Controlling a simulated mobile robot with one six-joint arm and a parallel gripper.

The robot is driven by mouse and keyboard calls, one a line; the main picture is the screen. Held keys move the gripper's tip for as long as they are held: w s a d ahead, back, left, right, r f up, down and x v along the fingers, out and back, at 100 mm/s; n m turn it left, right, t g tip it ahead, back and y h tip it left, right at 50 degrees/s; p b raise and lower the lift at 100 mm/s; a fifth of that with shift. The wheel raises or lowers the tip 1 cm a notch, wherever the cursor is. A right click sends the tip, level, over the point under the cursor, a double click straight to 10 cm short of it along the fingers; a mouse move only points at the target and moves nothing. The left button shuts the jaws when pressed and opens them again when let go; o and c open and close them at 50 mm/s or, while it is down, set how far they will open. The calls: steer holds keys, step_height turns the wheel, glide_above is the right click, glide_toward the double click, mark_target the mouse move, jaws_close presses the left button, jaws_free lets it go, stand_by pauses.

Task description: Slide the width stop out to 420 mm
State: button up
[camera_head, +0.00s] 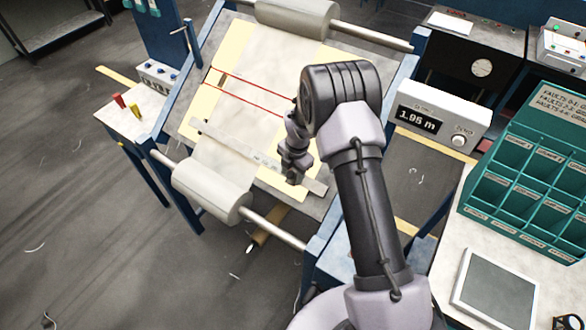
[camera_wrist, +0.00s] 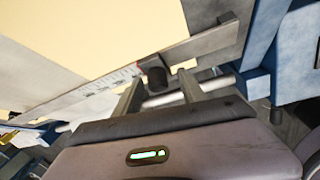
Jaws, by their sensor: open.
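The width stop (camera_wrist: 156,77) shows in the wrist view as a small dark knob at the edge of a flat metal rail. The rail (camera_wrist: 200,44) carries a white scale strip (camera_wrist: 112,80); its millimetre figures are too small to read. In the head view the rail (camera_head: 222,136) lies slantwise across the loom's pale panel. My gripper (camera_head: 291,180) is over the right part of the rail and hides the stop there. In the wrist view my gripper (camera_wrist: 160,80) is open, one finger on each side of the knob. I cannot tell whether either finger touches it.
Grey rollers (camera_head: 212,190) cross the loom's near and far ends, between blue side frames (camera_head: 410,75). A display box (camera_head: 440,112) reading 1.95 m stands to the right. Red lines (camera_head: 250,92) cross the panel above the rail.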

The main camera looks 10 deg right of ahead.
step_height(320, 180, up, 17)
steer(key=s+d, duration=0.1)
steer(key=shift+s+d, duration=0.2)
steer(key=shift+s, duration=0.2)
